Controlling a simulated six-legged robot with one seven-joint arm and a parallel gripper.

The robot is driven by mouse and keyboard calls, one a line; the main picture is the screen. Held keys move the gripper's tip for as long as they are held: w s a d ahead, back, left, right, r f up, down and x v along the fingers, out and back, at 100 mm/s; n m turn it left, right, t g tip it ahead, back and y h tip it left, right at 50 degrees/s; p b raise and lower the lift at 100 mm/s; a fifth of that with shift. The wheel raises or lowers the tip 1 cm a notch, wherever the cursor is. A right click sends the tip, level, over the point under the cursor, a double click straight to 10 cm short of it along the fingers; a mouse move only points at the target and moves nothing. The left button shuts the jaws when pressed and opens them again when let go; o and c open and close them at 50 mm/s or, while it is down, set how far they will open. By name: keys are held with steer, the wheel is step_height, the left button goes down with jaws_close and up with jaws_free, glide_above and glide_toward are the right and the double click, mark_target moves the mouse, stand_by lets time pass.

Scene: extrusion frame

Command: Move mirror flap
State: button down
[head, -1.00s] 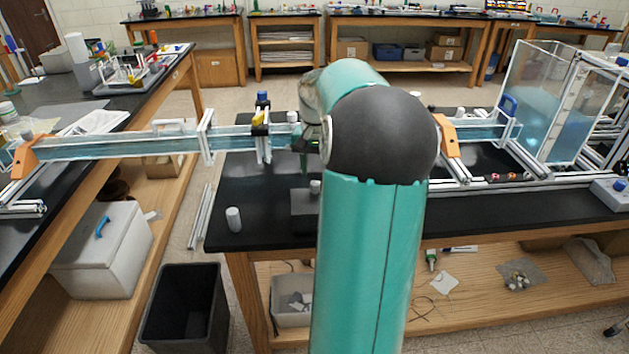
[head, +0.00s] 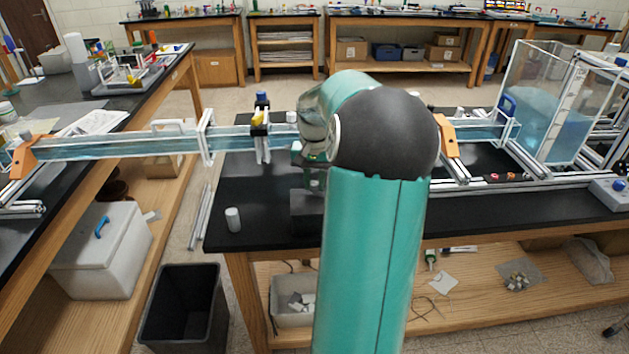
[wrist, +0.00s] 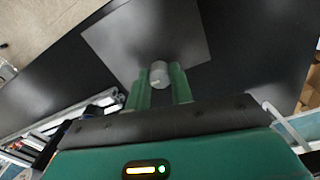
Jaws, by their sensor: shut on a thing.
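A dark grey square plate (wrist: 165,35) lies on the black bench top in the wrist view; it may be the mirror flap, but I cannot tell for sure. In the head view part of the plate (head: 306,204) shows just left of my arm. My gripper (wrist: 161,82) has its green fingers on either side of a small pale grey knob (wrist: 160,70) over the plate's edge, and is shut on it. Whether the knob is fixed to the plate is unclear. In the head view my arm hides most of the gripper and knob.
A long clear water channel (head: 110,147) crosses above the bench, with a clamp stand (head: 261,130) on it. A loose white cylinder (head: 233,219) stands on the bench's left. A water tank (head: 545,120) is at right. Bare black bench (head: 262,205) lies around the plate.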

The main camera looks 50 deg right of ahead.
mark_target(314, 185)
steer(key=shift+r, duration=0.1)
steer(key=shift+s+a+r+t+h, duration=0.4)
steer(key=shift+r+t+h, duration=0.2)
steer(key=shift+h, duration=0.1)
steer(key=shift+s+a+r+t+h, duration=0.25)
steer(key=shift+a+r+t+h, duration=0.2)
steer(key=shift+t+h, duration=0.2)
steer(key=shift+s+a+r+t+h, duration=0.65)
steer(key=shift+t+h, duration=0.3)
steer(key=shift+h, duration=0.2)
steer(key=shift+s+a+r, duration=0.25)
steer(key=shift+s+a, duration=0.05)
steer(key=c, duration=1.2)
jaws_free()
steer(key=shift+r, duration=0.1)
steer(key=v, duration=1.3)
steer(key=shift+r, duration=0.3)
